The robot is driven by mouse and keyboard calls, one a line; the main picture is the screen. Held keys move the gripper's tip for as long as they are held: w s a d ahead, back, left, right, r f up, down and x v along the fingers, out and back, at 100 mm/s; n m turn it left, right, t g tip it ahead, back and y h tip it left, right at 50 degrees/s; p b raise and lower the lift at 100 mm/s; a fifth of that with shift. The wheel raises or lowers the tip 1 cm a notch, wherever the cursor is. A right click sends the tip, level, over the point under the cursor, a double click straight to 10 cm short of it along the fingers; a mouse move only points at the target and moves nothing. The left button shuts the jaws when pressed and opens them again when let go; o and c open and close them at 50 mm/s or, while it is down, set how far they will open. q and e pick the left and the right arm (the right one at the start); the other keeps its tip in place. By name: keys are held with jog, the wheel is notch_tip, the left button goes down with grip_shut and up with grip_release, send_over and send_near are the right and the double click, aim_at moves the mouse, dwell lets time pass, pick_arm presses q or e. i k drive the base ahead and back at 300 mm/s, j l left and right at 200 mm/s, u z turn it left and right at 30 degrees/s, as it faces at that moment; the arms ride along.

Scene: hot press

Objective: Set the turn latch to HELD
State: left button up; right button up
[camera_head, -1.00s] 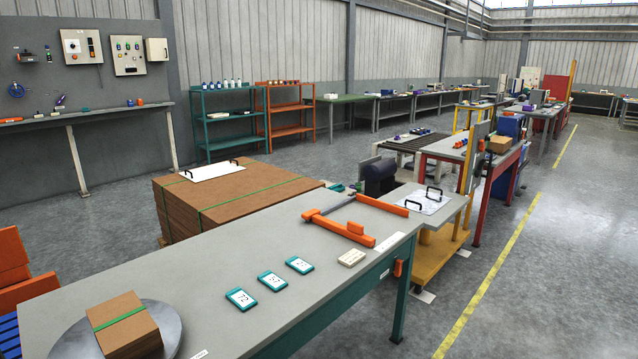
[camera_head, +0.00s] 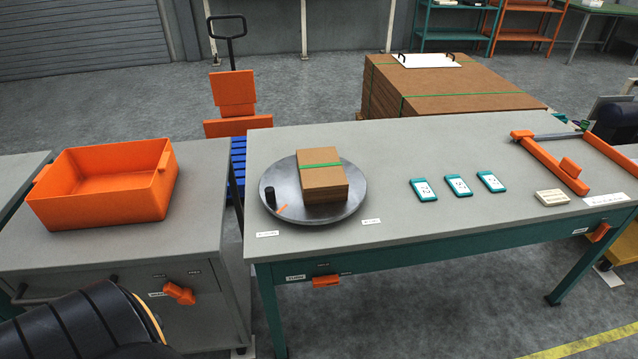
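An orange turn handle (camera_head: 180,293) sits on the front of the grey cabinet at the lower left, tilted down to the right. Small labels stand to its left and above it, too small to read. A second orange handle (camera_head: 326,281) lies roughly level on the green front rail of the long table, with small labels around it. A third orange handle (camera_head: 599,232) sits tilted at the rail's right end. I cannot tell from the labels which one is the turn latch. A dark arm link of mine shows at the lower left. Neither gripper is in view.
An orange bin (camera_head: 105,184) stands on the cabinet top (camera_head: 205,215). A round metal turntable (camera_head: 345,209) carries a strapped cardboard stack (camera_head: 322,179). Several teal cards and an orange frame (camera_head: 553,160) lie on the long table. A narrow gap separates cabinet and table.

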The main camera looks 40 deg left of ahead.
aim_at(331, 280)
jog(key=u, duration=1.1)
